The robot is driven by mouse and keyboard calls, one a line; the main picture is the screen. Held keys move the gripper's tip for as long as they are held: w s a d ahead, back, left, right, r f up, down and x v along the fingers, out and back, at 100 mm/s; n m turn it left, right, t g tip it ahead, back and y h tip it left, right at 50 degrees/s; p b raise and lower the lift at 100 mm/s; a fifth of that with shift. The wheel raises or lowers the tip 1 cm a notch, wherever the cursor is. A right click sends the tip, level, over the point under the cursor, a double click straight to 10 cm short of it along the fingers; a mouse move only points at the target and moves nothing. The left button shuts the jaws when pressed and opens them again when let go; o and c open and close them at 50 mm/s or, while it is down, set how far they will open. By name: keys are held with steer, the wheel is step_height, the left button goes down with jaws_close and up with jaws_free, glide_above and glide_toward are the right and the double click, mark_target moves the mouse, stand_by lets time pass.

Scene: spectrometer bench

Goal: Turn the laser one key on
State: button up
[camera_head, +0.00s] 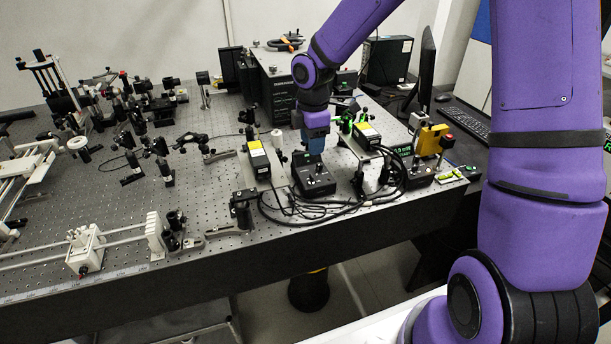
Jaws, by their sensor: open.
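My gripper (315,148) points down at the middle of the optical bench, its blue fingers just above or in front of the back of a small black control box (314,187). The gripper is open, and I see nothing between its fingers. The box has small controls on top, but they are too small and partly hidden for me to pick out a key or its position. A second, similar black box (419,174) stands to the right near the bench edge. I cannot read which one belongs to laser one.
Laser heads with yellow labels stand left (258,158) and right (367,132) of my gripper. Black cables (340,208) loop in front of the box. A large dark unit (277,84) stands behind. Optical mounts crowd the left. A monitor (427,68) and keyboard (463,118) are at right.

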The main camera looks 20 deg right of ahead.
mark_target(311, 178)
step_height(311, 178, down, 11)
steer(key=shift+r, duration=0.2)
stand_by(0.3)
jaws_close()
